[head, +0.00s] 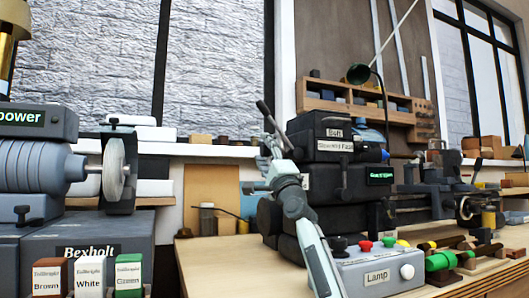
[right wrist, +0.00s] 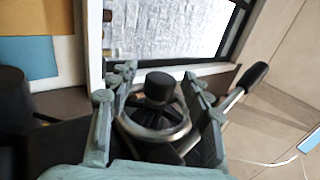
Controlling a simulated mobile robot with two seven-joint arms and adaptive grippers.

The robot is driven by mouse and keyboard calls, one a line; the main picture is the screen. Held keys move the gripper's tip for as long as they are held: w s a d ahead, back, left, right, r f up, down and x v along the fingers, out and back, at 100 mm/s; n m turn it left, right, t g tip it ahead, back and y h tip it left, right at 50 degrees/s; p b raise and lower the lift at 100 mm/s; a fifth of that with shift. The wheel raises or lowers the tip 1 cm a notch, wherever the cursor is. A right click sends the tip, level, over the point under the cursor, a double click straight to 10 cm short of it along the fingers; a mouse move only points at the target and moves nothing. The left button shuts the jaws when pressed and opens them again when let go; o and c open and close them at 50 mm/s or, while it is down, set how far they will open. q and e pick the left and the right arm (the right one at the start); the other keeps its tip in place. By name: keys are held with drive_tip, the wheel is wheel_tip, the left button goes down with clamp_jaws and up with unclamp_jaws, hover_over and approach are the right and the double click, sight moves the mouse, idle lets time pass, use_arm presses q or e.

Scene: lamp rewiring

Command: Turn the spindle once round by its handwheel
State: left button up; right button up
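In the right wrist view, the handwheel (right wrist: 127,124) is a metal ring with a dark round knob (right wrist: 158,87) at its middle. A metal arm with a black grip (right wrist: 256,76) reaches out to the right. My right gripper (right wrist: 158,78) is open, with one finger on each side of the ring; I cannot tell if they touch it. In the head view, my right gripper (head: 268,160) is at the left end of the dark lathe headstock (head: 325,150). A black grip (head: 265,108) sticks up above it. The wheel is mostly hidden there. My left gripper is not in view.
A grey box marked Lamp (head: 375,277) with coloured knobs stands on the bench below my right arm. A grinder (head: 35,165) stands at the left. A wooden shelf rack (head: 360,108) hangs behind the lathe. Green and brown tools (head: 440,262) lie at the right.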

drive_tip(key=v, duration=0.7)
drive_tip(key=shift+s+d+f, duration=0.1)
drive_tip(key=shift+s+f, duration=0.05)
drive_tip(key=shift+s, duration=0.05)
